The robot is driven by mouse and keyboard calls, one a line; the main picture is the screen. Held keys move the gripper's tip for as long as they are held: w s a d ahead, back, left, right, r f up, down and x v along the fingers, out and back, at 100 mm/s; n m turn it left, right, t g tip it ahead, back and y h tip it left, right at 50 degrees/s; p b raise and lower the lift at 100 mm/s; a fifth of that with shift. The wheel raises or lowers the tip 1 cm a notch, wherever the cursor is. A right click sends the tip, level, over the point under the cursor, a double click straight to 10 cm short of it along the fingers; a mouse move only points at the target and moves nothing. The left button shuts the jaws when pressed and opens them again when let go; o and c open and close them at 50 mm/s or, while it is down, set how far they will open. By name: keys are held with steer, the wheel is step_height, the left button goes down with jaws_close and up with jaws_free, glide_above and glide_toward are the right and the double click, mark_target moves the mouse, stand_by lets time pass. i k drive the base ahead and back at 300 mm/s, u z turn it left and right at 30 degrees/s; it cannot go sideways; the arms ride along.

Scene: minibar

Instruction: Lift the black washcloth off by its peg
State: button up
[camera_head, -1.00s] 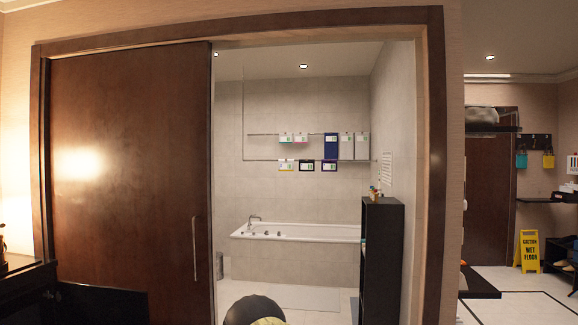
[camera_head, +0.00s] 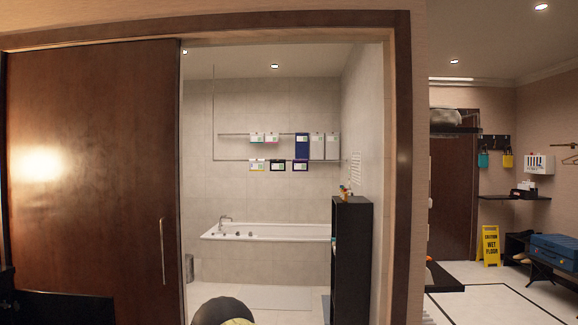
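Several small cloths hang in two rows on rails on the bathroom's back wall, seen through the doorway. A black-edged cloth (camera_head: 278,165), which looks like the black washcloth, hangs in the middle of the lower row. All three have pale label-like centres. The peg is too small to make out. My gripper is not in view.
A brown sliding door (camera_head: 90,180) covers the left side. A bathtub (camera_head: 265,232) lies below the rails. A black shelf (camera_head: 351,255) stands inside the right doorway edge. A dark round object (camera_head: 222,312) is low in the doorway. A yellow sign (camera_head: 490,245) stands right.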

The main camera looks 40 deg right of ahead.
mark_target(276, 165)
steer(key=z, duration=0.95)
steer(key=i, duration=7.75)
steer(key=u, duration=0.05)
